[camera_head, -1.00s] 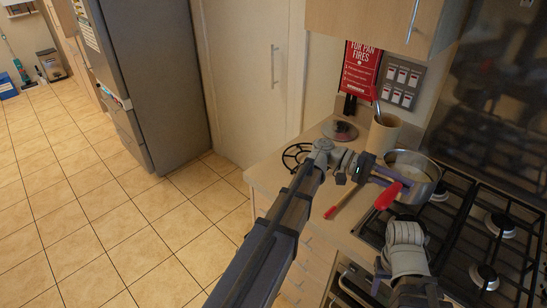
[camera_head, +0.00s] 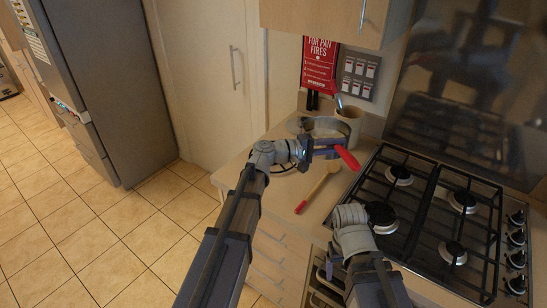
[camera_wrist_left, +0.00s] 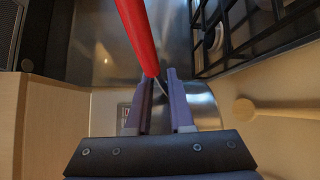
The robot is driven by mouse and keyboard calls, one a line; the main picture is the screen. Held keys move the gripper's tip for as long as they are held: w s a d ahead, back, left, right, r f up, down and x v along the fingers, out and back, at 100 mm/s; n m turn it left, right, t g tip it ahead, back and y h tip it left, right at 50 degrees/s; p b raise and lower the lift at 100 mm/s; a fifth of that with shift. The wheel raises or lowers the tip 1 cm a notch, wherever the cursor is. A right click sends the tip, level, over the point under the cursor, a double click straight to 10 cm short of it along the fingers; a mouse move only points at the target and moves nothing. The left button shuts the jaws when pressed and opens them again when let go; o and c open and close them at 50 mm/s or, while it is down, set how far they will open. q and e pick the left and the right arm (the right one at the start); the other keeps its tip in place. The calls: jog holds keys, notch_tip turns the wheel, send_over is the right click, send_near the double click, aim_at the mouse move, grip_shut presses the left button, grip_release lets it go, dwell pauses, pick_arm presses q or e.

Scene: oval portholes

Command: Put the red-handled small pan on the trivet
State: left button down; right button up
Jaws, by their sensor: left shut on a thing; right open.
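The small metal pan (camera_head: 322,125) with a red handle (camera_head: 347,157) is over the counter's back left part, left of the hob. My left gripper (camera_head: 328,147) is shut on its handle end, near the pan. In the left wrist view the red handle (camera_wrist_left: 138,35) rises between the fingers (camera_wrist_left: 162,88) and the shiny pan (camera_wrist_left: 203,108) shows behind them. The dark wire trivet (camera_head: 285,169) is mostly hidden behind my left gripper; I cannot tell whether the pan touches it. My right gripper (camera_head: 334,264) is low before the counter front, open and empty.
A wooden spoon (camera_head: 320,187) with a red end lies on the counter; it also shows in the left wrist view (camera_wrist_left: 275,110). A beige utensil pot (camera_head: 351,119) stands behind the pan. The gas hob (camera_head: 430,205) on the right is clear of pans.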

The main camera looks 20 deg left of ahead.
pick_arm(q)
jog(key=w+a+n+t+y, duration=0.1)
jog(key=w, duration=0.1)
jog(key=w+a+n+t+y, duration=0.1)
jog(key=a+t+y, duration=0.1)
jog(key=w+a+f+n+t+y, duration=0.1)
jog(key=w+a+n, duration=0.1)
jog(key=shift+w+t+y+b, duration=0.3)
jog(key=shift+w+t+b, duration=0.05)
jog(key=shift+t+b, duration=0.05)
jog(key=w+a+n+t+y, duration=0.3)
jog(key=a+n+y, duration=0.1)
jog(key=a+y, duration=0.25)
jog(key=b, duration=0.7)
send_over(294, 163)
notch_tip(294, 163, down, 6)
jog(key=shift+f+n+t+y, duration=0.15)
jog(key=shift+n+t+y, duration=0.15)
jog(key=shift+n+y, duration=0.15)
notch_tip(294, 163, down, 4)
jog(key=b, duration=0.3)
jog(key=shift+b, duration=0.4)
jog(key=c, duration=0.8)
grip_release()
